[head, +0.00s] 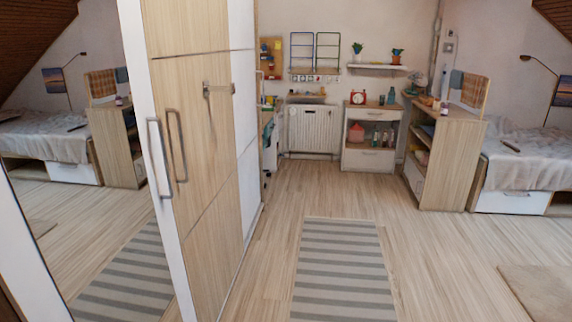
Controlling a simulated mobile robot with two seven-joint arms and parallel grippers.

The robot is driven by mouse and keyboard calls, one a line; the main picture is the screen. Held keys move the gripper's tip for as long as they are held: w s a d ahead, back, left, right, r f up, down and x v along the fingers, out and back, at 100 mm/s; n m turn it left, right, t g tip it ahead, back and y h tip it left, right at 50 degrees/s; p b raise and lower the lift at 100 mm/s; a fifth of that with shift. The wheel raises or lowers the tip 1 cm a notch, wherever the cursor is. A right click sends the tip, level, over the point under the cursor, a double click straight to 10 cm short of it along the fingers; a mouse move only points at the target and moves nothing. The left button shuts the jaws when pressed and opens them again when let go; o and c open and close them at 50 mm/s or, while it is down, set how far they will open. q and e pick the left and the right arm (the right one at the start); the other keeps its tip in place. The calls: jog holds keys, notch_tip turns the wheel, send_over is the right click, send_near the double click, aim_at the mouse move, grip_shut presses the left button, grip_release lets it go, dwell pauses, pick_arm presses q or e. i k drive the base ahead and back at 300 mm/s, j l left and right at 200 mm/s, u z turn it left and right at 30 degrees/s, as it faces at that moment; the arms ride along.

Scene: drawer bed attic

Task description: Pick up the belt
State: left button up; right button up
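I cannot make out a belt with certainty. A small dark strip (510,146) lies on the grey cover of the bed (530,170) at the right; it is too small to tell whether it is the belt. Neither of my grippers shows in the head view.
A tall wardrobe (195,130) with a mirror (75,215) stands close on the left. A striped rug (341,270) lies on the open wooden floor, with a beige rug (545,290) at right. A wooden shelf unit (450,165) stands beside the bed. A white radiator (312,130) is at the back.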

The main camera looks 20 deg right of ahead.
aim_at(505, 143)
jog(key=i+l+z, duration=0.2)
jog(key=l+z, duration=0.25)
jog(key=i+l+z, duration=0.25)
jog(key=z, duration=0.15)
jog(key=i+l+z, duration=0.25)
jog(key=z, duration=0.2)
jog(key=i+l+z, duration=0.1)
jog(key=i+z, duration=0.2)
jog(key=z, duration=0.15)
jog(key=i+z, duration=0.2)
jog(key=i, duration=2.1)
jog(key=i+u, duration=0.1)
jog(key=i, duration=1)
jog(key=i+l, duration=0.15)
jog(key=i, duration=0.9)
jog(key=i+l+u, duration=0.2)
jog(key=i+l, duration=0.45)
